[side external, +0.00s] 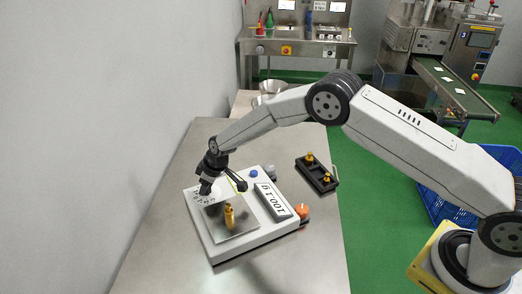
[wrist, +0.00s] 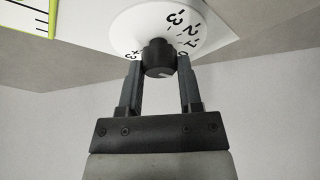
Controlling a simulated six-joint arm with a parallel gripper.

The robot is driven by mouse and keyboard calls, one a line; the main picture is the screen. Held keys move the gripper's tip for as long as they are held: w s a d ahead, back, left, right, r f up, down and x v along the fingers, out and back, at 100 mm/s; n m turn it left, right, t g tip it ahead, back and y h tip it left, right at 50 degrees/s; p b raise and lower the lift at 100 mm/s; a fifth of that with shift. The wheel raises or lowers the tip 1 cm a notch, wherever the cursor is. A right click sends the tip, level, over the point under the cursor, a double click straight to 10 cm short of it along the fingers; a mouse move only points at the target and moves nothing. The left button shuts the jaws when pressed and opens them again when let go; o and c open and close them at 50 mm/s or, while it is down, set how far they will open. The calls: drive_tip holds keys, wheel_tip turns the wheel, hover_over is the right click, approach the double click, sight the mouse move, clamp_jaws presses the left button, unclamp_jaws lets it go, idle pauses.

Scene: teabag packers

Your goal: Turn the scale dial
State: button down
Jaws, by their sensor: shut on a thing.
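The white scale (side external: 256,241) sits on the steel table and bears a metal pan (side external: 243,223) with a brass weight (side external: 229,215) standing on it. Its display (side external: 272,202) appears to read 100.1 g, upside down in the side view. The scale dial is a white numbered disc (wrist: 205,22) with a black knob (wrist: 158,58) at its middle; in the side view the disc (side external: 203,197) is partly covered by my gripper. My gripper (side external: 206,188) is shut on the knob, one finger on each side of it in the wrist view (wrist: 160,66).
A black tray (side external: 316,174) with two brass weights stands right of the scale. A blue button (side external: 253,173) and an orange one (side external: 302,211) are near the display. A blue crate (side external: 436,205) is on the floor. The table's front (side external: 240,277) is clear.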

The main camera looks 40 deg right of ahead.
drive_tip(key=shift+n, duration=0.3)
drive_tip(key=shift+w+d+n+g+y, duration=0.1)
drive_tip(key=shift+n+g+y, duration=0.35)
drive_tip(key=shift+n, duration=1.05)
drive_tip(key=shift+n+g+y, duration=0.25)
drive_tip(key=shift+n+g, duration=0.3)
drive_tip(key=shift+n, duration=0.95)
drive_tip(key=shift+c, duration=1.3)
unclamp_jaws()
drive_tip(key=shift+r, duration=0.1)
drive_tip(key=v, duration=0.7)
drive_tip(key=shift+d+r, duration=0.2)
drive_tip(key=shift+r, duration=0.05)
